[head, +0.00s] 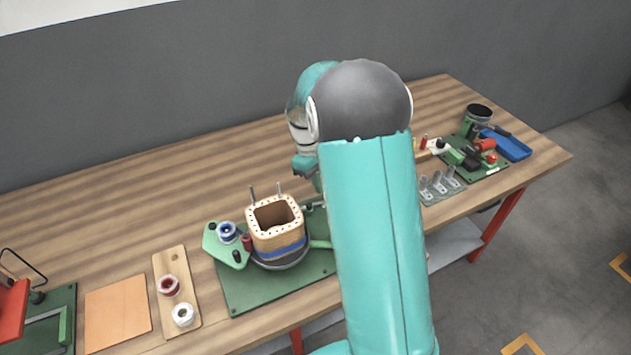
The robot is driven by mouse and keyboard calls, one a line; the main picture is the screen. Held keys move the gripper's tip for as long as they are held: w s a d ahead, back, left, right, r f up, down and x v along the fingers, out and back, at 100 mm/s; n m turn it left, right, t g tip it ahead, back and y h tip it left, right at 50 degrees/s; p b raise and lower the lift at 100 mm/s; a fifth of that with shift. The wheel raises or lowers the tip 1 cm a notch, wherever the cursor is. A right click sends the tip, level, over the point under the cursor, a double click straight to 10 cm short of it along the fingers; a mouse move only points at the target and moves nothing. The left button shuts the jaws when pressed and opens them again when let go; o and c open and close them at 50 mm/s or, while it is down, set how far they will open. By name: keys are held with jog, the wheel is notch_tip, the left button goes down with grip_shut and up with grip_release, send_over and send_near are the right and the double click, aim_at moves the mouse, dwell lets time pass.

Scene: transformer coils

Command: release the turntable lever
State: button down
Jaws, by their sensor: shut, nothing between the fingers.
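The turntable (283,262) is a dark round base on a green plate (240,293). It carries a square, hollow wooden coil form (262,238) with a blue band. A green bar (320,244) juts from its right side and runs behind my arm. A small dark-tipped handle (309,206) shows behind the form to the right. I cannot tell which of these is the lever. My gripper (314,182) is partly hidden by my arm, beyond and to the right of the coil form. It is shut, with nothing seen in it. Whether it touches the lever is hidden.
A wooden tray (187,270) holds red and white spools. Two upright pins rise behind the form. At right are grey brackets (440,185) and a blue tray (513,149). The back-left table is clear.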

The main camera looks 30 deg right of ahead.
jog(key=shift+s+d+m, duration=0.1)
jog(key=shift+s+m, duration=0.15)
jog(key=shift+m, duration=0.35)
jog(key=shift+s, duration=0.15)
dwell(0.4)
